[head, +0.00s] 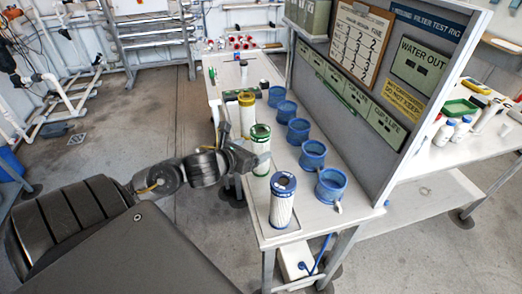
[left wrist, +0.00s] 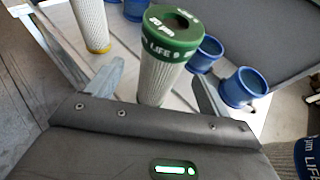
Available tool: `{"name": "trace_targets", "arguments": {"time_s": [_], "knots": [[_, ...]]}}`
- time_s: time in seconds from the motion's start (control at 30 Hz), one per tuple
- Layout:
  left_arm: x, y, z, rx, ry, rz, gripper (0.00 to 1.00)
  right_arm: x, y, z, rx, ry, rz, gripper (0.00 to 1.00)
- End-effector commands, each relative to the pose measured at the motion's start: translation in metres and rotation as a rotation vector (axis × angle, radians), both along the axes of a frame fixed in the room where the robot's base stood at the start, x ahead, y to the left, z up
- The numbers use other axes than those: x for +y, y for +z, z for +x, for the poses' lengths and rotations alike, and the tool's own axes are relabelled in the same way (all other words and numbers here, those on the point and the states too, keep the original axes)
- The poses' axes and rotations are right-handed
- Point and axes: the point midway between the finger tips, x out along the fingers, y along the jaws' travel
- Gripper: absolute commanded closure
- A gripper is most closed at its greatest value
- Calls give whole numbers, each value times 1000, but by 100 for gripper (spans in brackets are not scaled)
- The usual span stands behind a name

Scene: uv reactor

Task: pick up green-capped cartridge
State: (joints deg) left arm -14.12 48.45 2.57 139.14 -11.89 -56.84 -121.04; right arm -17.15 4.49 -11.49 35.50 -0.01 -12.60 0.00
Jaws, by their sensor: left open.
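The green-capped cartridge (head: 261,135) stands upright on the white bench, between a yellow-capped one and a blue-capped one. It has a white pleated body and a green top ring with a dark centre hole. My left gripper (head: 242,158) is beside it, on the left side in the head view. In the left wrist view the cartridge (left wrist: 158,80) stands between the two spread fingers of the left gripper (left wrist: 155,90), with gaps visible on both sides. The gripper is open. The cartridge's lower end is hidden behind the gripper body. My right gripper is not in view.
The yellow-capped cartridge (head: 246,114) stands behind and the blue-capped cartridge (head: 283,203) in front. A row of blue ring holders (head: 313,155) is close on the right, before the grey panel (head: 350,120). The bench (head: 285,239) has little free room around the cartridges.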

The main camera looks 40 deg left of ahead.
Motion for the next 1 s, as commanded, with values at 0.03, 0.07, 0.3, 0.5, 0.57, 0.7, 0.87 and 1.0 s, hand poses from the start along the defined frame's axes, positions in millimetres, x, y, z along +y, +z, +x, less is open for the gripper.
{"name": "trace_targets", "arguments": {"time_s": [0.03, 0.07, 0.3, 0.5, 0.57, 0.7, 0.87, 1.0], "knots": [[0, 0, 0, 0, 0, 0, 20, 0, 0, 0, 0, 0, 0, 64], [0, 0, 1, 0, 0, 0, 20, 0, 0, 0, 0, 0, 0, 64], [0, -10, 27, 1, 4, -7, 20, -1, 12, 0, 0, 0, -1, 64], [1, -20, 46, 0, 1, -3, 20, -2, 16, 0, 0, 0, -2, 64], [1, -21, 47, 0, 0, -1, 20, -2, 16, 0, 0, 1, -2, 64], [1, -22, 47, 0, 0, 0, 20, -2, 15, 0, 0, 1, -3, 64], [1, -22, 47, 0, 0, 0, 33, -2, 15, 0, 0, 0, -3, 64], [1, -22, 47, 0, 0, 0, 51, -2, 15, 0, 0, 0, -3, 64]]}}
